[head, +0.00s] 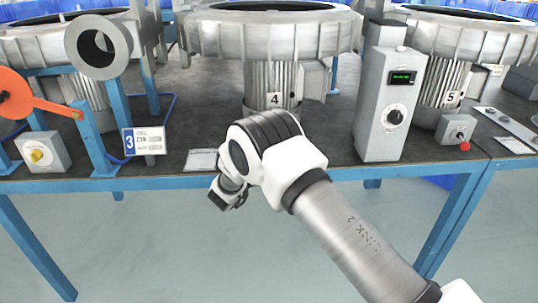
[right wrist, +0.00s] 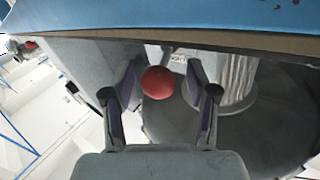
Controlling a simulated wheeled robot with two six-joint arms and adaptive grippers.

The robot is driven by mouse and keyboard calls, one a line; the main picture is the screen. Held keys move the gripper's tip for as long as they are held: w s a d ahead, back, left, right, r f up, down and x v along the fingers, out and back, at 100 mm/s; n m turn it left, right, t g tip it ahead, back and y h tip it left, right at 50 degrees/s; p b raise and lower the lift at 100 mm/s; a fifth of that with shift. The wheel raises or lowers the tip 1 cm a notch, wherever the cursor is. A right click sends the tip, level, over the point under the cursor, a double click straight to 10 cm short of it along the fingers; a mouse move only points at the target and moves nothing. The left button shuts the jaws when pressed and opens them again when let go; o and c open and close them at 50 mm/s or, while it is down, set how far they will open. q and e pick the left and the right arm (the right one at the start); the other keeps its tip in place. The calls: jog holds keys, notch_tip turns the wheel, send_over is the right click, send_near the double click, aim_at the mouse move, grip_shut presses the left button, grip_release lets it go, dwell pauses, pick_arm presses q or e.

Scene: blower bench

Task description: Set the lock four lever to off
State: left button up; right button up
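The number 4 label (head: 275,100) is on the ribbed column in the middle of the head view. No lever shows below it there; my right arm covers that spot. My right gripper (head: 228,197) hangs at the bench's front edge in the head view, small and partly turned away. In the right wrist view a red ball knob (right wrist: 158,82) appears between the fingers of my right gripper (right wrist: 163,98). The fingers are apart, with a visible gap on the knob's right side. Contact on its left side is unclear. My left gripper is out of view.
A grey control box (head: 385,105) with a green display and black dial stands right of my arm. A small box with a red-tipped lever (head: 464,146) sits near label 5. At left are an orange disc handle (head: 14,94) and a yellow-knob box (head: 42,150).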

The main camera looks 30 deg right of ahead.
jog(key=v, duration=1.2)
